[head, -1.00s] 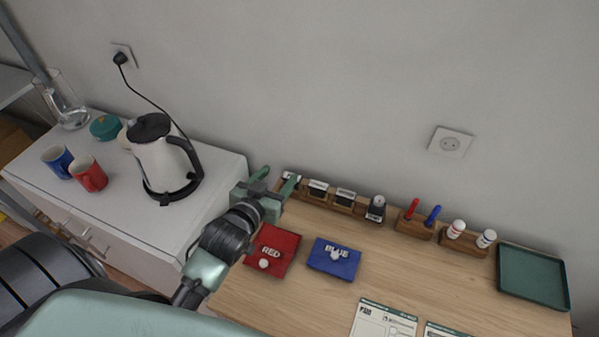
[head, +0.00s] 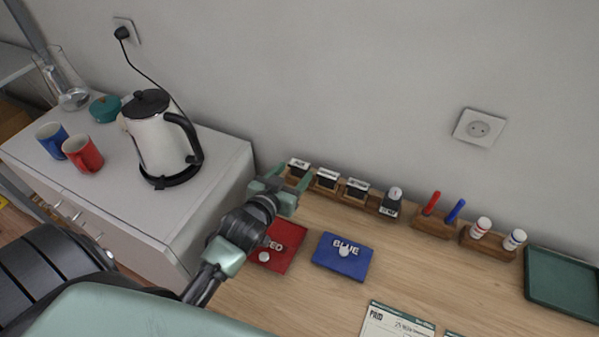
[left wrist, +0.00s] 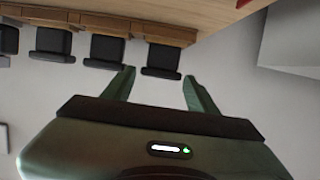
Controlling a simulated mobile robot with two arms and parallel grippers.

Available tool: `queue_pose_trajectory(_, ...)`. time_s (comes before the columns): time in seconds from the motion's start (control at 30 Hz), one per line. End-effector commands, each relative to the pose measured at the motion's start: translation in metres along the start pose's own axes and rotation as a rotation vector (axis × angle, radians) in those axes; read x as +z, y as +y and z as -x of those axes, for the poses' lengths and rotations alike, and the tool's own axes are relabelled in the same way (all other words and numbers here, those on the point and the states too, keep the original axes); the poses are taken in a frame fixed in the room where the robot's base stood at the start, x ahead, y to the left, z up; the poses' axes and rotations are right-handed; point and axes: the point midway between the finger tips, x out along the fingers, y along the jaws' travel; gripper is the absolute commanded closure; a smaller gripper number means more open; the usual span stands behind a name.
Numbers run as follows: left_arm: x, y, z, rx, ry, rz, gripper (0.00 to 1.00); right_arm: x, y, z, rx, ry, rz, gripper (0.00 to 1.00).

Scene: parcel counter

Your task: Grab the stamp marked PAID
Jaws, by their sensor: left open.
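A row of dark stamps with white labels stands in a wooden rack (head: 338,196) along the back of the desk. The leftmost stamp (head: 299,167) has a small label that I cannot read with certainty. My left gripper (head: 290,175) is open at the left end of the rack, in front of that stamp. In the left wrist view, the open fingers (left wrist: 158,75) have a black stamp (left wrist: 161,60) just beyond and between their tips, not gripped. The labels do not show there. My right gripper is not in view.
A red pad (head: 284,246) and a blue pad (head: 342,258) lie in front of the rack. Pens and glue sticks stand in holders to the right, beside a green tray (head: 562,282). A kettle (head: 160,142) and mugs stand on the white cabinet at left.

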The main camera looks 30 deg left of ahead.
Motion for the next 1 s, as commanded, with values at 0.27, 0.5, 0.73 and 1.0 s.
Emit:
queue_pose_trajectory(0.27, 0.0, -0.002, -0.04, 0.0, 0.001, 0.0, 0.42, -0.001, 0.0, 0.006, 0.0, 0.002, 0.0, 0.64)
queue_pose_trajectory(0.5, 0.001, -0.001, -0.048, 0.0, 0.0, 0.0, 0.42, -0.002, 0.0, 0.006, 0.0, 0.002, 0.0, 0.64)
queue_pose_trajectory(0.73, 0.001, -0.001, -0.048, 0.0, 0.0, 0.0, 0.81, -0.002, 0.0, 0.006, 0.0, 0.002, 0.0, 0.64)
queue_pose_trajectory(1.0, 0.0, -0.001, -0.047, 0.0, 0.001, 0.0, 0.88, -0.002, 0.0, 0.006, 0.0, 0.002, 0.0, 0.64)
